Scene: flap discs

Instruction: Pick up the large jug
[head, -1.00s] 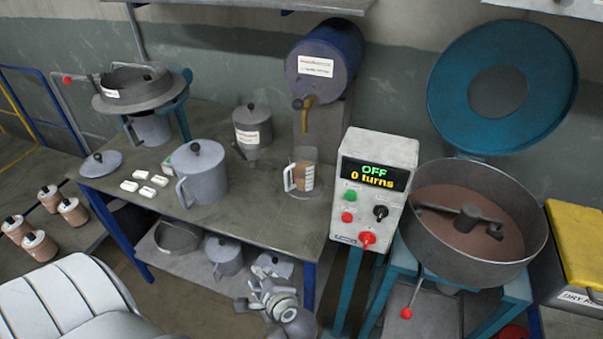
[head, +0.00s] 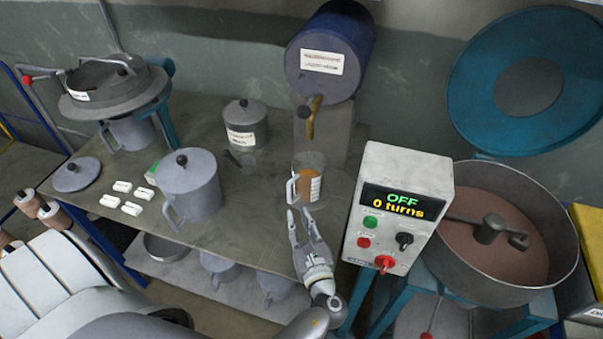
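A clear jug (head: 303,186) with a white handle on its left and orange-brown contents stands on the table under the tap (head: 311,118) of a blue drum (head: 325,60). A lidded grey jug (head: 191,188) stands further left on the table, its handle toward the front. The frames do not settle which one is the large jug. My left gripper (head: 300,213) is at the table's front edge, just in front of and below the clear jug. Its fingers look spread, with nothing between them. I cannot tell whether a fingertip touches the jug. My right gripper is not in view.
A control box (head: 400,215) reading "OFF 0 turns" stands close right of my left gripper, beside a mixing pan (head: 495,225). A lidded grey pot (head: 246,122), small white blocks (head: 122,186) and a loose lid (head: 77,175) are on the table. Grey vessels sit on the shelf below.

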